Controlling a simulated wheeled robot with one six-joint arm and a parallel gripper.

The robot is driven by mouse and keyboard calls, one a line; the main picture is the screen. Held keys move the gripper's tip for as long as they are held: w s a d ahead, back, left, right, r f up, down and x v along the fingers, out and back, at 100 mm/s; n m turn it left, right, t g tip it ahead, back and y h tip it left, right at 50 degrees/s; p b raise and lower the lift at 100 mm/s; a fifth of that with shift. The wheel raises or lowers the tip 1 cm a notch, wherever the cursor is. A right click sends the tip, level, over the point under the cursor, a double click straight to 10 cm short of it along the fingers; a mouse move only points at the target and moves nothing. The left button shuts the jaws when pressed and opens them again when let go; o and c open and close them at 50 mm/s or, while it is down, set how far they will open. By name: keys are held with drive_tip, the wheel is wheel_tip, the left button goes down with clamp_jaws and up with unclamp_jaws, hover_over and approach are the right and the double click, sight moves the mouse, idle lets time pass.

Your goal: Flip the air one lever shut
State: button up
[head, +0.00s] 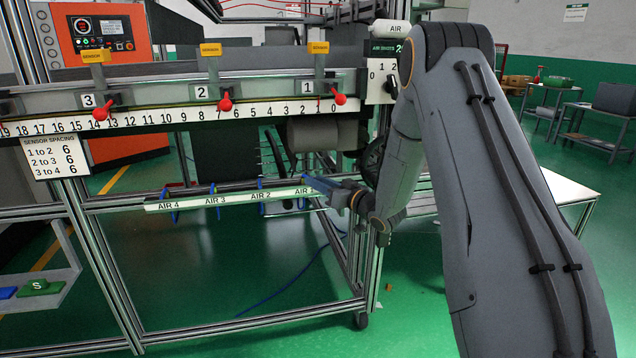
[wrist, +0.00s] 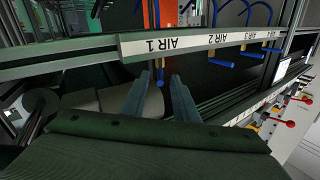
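A rail with white labels AIR 4 to AIR 1 (head: 232,199) runs across the frame below the sensor bar. In the wrist view its AIR 1 label (wrist: 150,46) is upside down. A blue lever (wrist: 159,74) hangs below the rail by that label, in line with the gap between my fingertips. I cannot tell whether they touch it. My gripper (head: 312,184) is at the AIR 1 end of the rail and hides part of that label in the head view. In the wrist view my gripper (wrist: 164,80) has its two fingers apart, with nothing clearly held.
More blue levers (wrist: 220,63) hang along the rail by the other labels. Above are a numbered scale (head: 190,115) and red-knobbed sensor clamps (head: 225,101). A metal frame post (head: 376,255) stands close to my arm. A grey roll (head: 325,133) sits behind.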

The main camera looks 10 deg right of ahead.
drive_tip(key=shift+w+a, duration=0.1)
clamp_jaws()
drive_tip(key=shift+w+d+n+g+y+b, duration=0.25)
drive_tip(key=shift+d+n+g+y+b, duration=0.15)
drive_tip(key=shift+n+g+y, duration=0.35)
unclamp_jaws()
drive_tip(key=shift+a+t, duration=0.15)
drive_tip(key=shift+t, duration=0.1)
